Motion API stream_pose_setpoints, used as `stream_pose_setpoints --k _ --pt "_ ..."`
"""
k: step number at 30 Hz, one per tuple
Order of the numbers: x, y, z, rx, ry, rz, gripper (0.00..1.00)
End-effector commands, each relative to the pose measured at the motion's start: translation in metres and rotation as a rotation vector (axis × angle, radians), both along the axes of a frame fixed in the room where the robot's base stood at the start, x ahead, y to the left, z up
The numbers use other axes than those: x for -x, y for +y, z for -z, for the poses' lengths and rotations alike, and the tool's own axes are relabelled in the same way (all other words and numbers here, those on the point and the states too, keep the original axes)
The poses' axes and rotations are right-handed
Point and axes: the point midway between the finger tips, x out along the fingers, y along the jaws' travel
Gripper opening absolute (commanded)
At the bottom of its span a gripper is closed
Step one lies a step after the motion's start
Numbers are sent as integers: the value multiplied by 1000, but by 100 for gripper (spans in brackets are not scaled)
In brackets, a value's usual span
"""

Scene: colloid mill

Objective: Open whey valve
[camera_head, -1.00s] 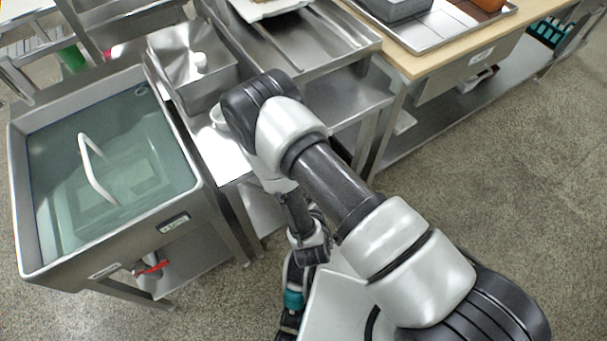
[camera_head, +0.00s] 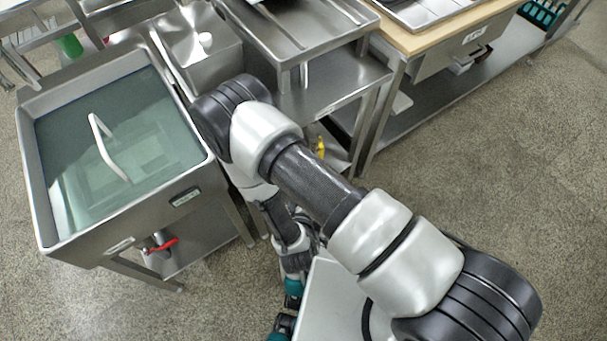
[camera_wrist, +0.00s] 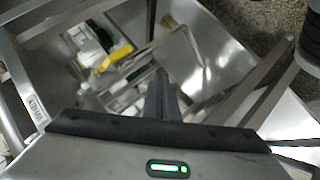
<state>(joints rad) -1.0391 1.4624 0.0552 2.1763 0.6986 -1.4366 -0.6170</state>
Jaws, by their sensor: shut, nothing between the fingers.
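A red-handled valve (camera_head: 162,245) sits under the front of a steel vat (camera_head: 135,233) of greenish liquid at the left of the head view. Its handle lies roughly sideways. No contact with the valve shows.
A yellow item (camera_wrist: 112,60) lies ahead in the wrist view among steel frames. The speckled floor is free at right and front left.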

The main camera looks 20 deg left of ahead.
Motion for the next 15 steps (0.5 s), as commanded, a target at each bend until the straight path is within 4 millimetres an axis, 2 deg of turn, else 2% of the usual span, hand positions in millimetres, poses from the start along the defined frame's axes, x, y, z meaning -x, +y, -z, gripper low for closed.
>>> stream_pose_setpoints --k 1,6,15 --pt "11 -1 -1 3 2 -4 0" --pt "31 -2 -2 1 0 -2 0" --pt "37 -3 -1 0 -1 1 0"
